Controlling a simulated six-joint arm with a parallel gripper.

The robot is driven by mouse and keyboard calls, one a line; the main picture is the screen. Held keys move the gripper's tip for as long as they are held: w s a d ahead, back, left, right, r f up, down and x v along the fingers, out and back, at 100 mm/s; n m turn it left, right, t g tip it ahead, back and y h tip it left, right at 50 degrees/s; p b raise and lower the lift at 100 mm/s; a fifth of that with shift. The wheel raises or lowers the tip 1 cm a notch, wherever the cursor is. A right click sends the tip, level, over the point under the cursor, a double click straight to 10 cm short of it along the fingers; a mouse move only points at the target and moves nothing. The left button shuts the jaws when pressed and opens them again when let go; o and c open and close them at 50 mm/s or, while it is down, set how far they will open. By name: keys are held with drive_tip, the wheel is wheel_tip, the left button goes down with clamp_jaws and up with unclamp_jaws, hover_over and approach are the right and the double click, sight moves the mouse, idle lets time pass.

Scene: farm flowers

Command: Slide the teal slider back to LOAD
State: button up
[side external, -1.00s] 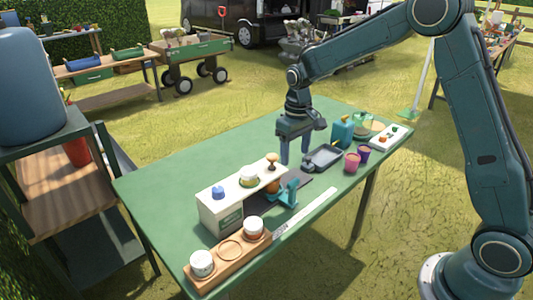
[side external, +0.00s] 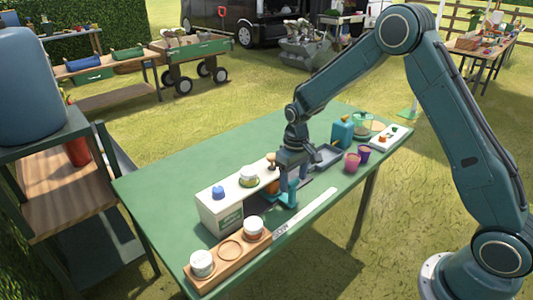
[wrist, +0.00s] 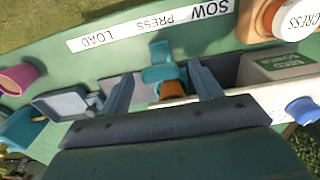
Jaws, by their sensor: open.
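The teal slider (wrist: 158,66) sits in the dark track beside the white label strip (wrist: 150,26), its upright end roughly level with the word PRESS. An orange-brown pot (wrist: 172,90) is at the slider, partly hidden. My gripper (wrist: 163,82) is open, pointing down, with one finger on each side of the slider; I cannot tell whether either finger touches it. In the side view my gripper (side external: 293,182) stands over the slider (side external: 287,198) and hides part of it.
The white seeder box (side external: 222,212) with a blue knob (side external: 218,192) stands beside the track. A wooden rack (side external: 228,262) with white-lidded jars is at the near end. A grey tray (side external: 326,155) and cups (side external: 352,162) are at the other end.

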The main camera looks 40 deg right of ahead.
drive_tip(key=shift+c, duration=0.4)
drive_tip(key=c, duration=1.3)
drive_tip(key=d, duration=1.1)
drive_tip(key=shift+d, duration=0.3)
drive_tip(key=shift+r, duration=0.1)
drive_tip(key=o, duration=1.3)
drive_tip(key=shift+d, duration=0.1)
drive_tip(key=shift+o, duration=0.4)
